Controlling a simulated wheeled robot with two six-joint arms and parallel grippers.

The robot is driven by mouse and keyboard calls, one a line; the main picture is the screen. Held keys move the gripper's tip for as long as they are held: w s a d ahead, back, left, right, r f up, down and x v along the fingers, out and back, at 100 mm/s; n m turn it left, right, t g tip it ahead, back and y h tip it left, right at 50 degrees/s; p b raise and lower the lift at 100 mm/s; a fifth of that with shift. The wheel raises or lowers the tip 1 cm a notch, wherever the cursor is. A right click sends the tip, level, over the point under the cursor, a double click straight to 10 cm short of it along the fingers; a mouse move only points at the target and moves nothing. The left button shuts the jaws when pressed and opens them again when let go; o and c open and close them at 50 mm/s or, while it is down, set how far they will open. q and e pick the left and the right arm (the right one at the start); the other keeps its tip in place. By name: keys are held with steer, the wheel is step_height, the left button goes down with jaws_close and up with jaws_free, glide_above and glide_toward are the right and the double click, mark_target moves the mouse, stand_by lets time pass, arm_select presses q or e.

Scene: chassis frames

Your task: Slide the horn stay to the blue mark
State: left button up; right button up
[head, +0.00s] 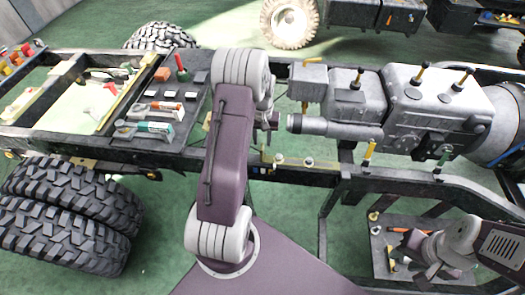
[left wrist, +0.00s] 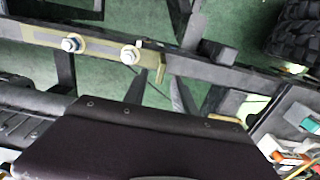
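The horn stay appears to be the flat yellow strip (head: 292,161) with two bolts on the dark chassis rail. It shows larger in the left wrist view (left wrist: 98,48), with a yellow tab at its end. My left gripper (left wrist: 162,76) has its two dark fingers apart at that tab; whether they touch it is unclear. In the head view my left arm largely hides this gripper (head: 270,121). My right gripper (head: 424,271) is low at right, over a grey tray; its finger opening is unclear.
A grey gearbox (head: 430,100) sits on the chassis right of the stay. A dark tool panel (head: 150,108) lies on the frame at left, above large tyres (head: 70,205). The grey tray (head: 380,245) at lower right holds small parts. Rail left of the stay looks clear in the wrist view.

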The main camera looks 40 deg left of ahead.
mark_target(262, 151)
arm_select(q)
step_height(262, 151, down, 8)
steer(key=shift+a+r, duration=0.1)
steer(key=shift+r, duration=0.05)
jaws_close()
steer(key=shift+r, duration=0.1)
stand_by(1.3)
